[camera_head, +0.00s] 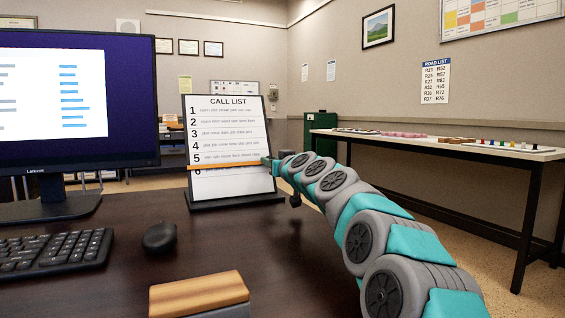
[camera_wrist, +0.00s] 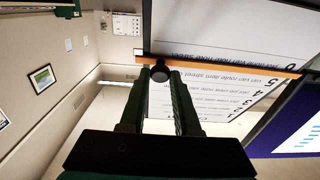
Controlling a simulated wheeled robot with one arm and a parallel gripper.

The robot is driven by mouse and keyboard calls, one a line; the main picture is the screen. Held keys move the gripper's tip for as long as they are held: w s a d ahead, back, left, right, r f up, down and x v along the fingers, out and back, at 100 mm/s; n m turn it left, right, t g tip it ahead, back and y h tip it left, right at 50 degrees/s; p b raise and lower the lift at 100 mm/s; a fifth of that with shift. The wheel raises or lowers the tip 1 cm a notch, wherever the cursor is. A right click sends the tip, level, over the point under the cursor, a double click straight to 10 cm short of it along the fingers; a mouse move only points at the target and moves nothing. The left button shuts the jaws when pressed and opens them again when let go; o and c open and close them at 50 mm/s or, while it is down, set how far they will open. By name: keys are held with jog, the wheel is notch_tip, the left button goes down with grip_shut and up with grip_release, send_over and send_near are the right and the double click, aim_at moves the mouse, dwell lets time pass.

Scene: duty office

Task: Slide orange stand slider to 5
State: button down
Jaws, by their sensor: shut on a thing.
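The CALL LIST stand (camera_head: 228,125) is upright on the dark desk, with numbered rows. Its orange slider (camera_head: 215,167) lies across the sheet just below row 5, partly covering the 6. The slider also shows as an orange bar in the wrist view (camera_wrist: 225,64), next to the 5 in an upside-down sheet (camera_wrist: 215,95). My gripper (camera_head: 268,162) is at the slider's right end. In the wrist view my gripper (camera_wrist: 160,76) is shut on the slider's dark round knob (camera_wrist: 160,71), a finger at each side.
A monitor (camera_head: 70,120) stands left of the stand. A keyboard (camera_head: 55,252), a mouse (camera_head: 159,238) and a wood-topped block (camera_head: 198,293) lie on the desk in front. A side table (camera_head: 430,147) with small items is at the right.

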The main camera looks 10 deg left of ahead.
jog(key=c, duration=0.6)
grip_release()
jog(key=shift+b+v, duration=0.6)
jog(key=shift+v, duration=3.3)
